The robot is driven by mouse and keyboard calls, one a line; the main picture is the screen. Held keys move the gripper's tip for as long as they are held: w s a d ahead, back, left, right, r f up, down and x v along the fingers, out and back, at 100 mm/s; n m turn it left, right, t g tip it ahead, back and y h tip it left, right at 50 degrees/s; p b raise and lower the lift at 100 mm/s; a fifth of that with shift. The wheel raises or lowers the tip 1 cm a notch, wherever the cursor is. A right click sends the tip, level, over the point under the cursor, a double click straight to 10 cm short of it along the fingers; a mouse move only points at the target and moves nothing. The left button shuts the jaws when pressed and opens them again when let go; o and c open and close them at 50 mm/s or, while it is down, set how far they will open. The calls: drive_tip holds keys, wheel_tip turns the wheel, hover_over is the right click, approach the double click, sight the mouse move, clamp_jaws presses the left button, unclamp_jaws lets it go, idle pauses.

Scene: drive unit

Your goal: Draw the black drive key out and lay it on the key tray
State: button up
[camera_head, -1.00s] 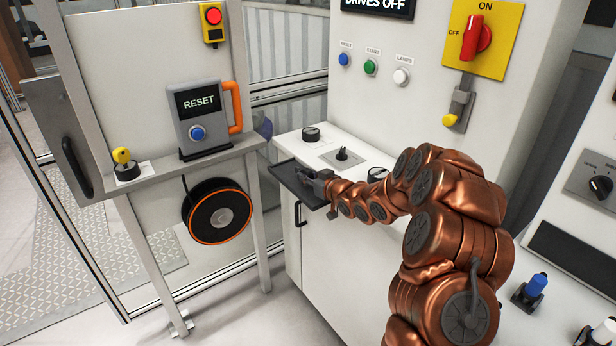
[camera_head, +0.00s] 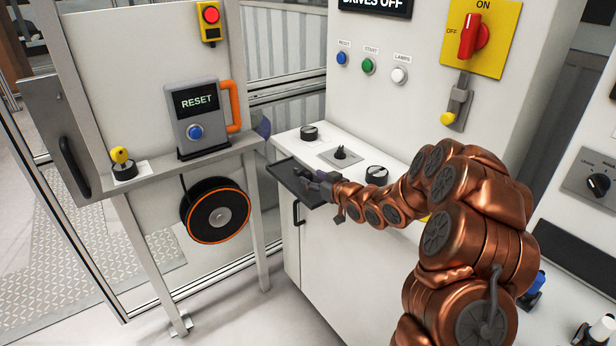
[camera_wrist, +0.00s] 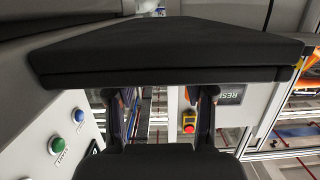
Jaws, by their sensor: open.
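The black drive key (camera_head: 341,153) appears as a small upright black piece on a square grey plate on the white cabinet top. The key tray (camera_head: 286,172) is a dark flat tray at the cabinet's left edge. My gripper (camera_head: 314,181) is at the tray's right part, low over or beside it, to the left of and nearer than the key. In the wrist view my gripper (camera_wrist: 160,95) has its two fingers wide apart with nothing seen between them. A broad dark slab, seemingly the tray (camera_wrist: 170,50), fills the upper part there. Whether the fingers touch it cannot be told.
Round black knobs (camera_head: 377,173) and (camera_head: 309,133) flank the key's plate. A wall panel with buttons (camera_head: 368,66) and a red switch (camera_head: 470,38) rises behind. A stand with a RESET box (camera_head: 197,118) is left of the tray. My arm crosses the cabinet's right side.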

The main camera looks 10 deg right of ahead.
drive_tip(key=v, duration=0.8)
idle(0.5)
drive_tip(key=s+d+m+g+h, duration=0.25)
drive_tip(key=s+g+h, duration=0.55)
drive_tip(key=s, duration=1.3)
drive_tip(key=s+a+r+m+g+y, duration=0.1)
drive_tip(key=s+a+g, duration=0.3)
drive_tip(key=s, duration=0.9)
drive_tip(key=s+a+r+m+g+y, duration=0.1)
drive_tip(key=s+a+g, duration=0.3)
drive_tip(key=s, duration=1)
drive_tip(key=shift+s+r, duration=0.3)
